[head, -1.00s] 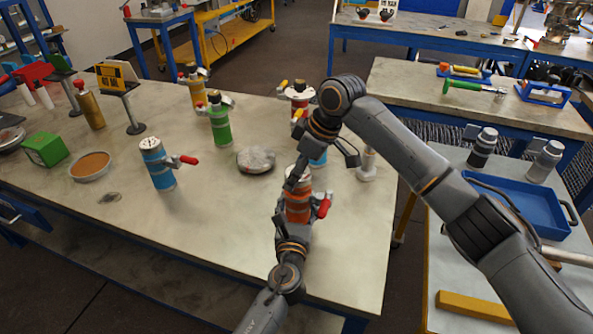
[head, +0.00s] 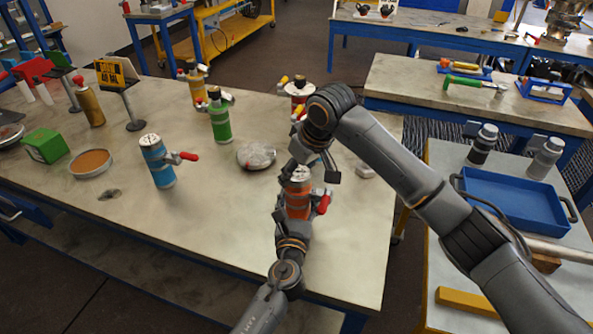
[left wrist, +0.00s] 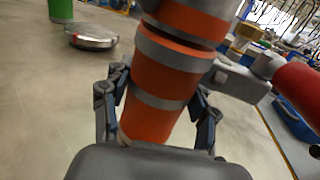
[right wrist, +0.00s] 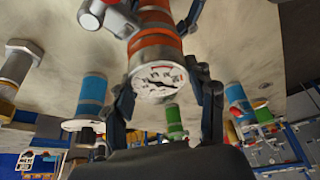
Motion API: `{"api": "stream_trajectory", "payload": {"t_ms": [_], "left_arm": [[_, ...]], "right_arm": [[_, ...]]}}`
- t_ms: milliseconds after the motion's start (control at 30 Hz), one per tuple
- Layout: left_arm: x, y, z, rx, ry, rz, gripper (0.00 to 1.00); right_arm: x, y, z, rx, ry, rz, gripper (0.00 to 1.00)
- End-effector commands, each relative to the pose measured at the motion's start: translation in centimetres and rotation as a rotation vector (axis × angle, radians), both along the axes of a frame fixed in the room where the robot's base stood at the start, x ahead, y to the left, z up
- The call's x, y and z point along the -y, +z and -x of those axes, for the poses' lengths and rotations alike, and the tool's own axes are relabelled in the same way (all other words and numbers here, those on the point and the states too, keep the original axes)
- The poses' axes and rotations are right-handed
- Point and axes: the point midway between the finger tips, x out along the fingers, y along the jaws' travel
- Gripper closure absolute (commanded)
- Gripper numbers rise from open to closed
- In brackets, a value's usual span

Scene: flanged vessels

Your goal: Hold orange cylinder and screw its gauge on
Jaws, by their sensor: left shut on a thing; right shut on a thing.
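The orange cylinder (head: 297,204), with grey bands and a red-handled side valve (head: 323,203), stands upright near the table's front right. My left gripper (head: 294,219) is shut around its body; the left wrist view shows the orange body (left wrist: 160,85) between the fingers. The gauge (right wrist: 157,80), a round white dial with dark marks, is at the cylinder's top end in the right wrist view. My right gripper (head: 306,168) is above the cylinder and shut on the gauge, with a finger on each side. The join between gauge and cylinder is hidden.
A silver disc (head: 256,156) lies just left of the arms. A blue cylinder (head: 157,163) with a red handle, a green cylinder (head: 219,120) and a yellow one (head: 196,88) stand further left and back. A blue tray (head: 520,205) is on the right table.

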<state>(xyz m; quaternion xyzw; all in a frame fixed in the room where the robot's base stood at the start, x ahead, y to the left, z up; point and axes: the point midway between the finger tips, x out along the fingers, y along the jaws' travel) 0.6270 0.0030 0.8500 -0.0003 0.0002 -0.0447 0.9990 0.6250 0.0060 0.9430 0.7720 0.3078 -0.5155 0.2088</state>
Motion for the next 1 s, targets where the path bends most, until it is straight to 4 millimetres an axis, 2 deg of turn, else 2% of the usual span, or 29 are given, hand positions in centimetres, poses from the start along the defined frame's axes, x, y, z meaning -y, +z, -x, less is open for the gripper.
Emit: {"api": "stream_trajectory", "payload": {"t_ms": [367,700,833,1000], "left_arm": [[0.0,-0.05,0.01,-0.001,0.0,-0.003,1.0],[0.03,-0.04,0.02,0.0,-0.001,-0.003,1.0],[0.04,-0.04,0.03,0.0,-0.001,-0.003,1.0],[0.05,-0.04,0.04,0.0,-0.001,-0.002,1.0]], "right_arm": [[-0.14,-0.04,0.0,-0.002,-0.805,-0.001,0.79],[0.28,0.03,0.03,-0.004,-1.713,0.003,0.79],[0.5,0.09,-0.02,0.0,-1.925,0.0,0.79],[0.6,0.0,0.07,0.006,-2.044,-0.001,0.79]]}}
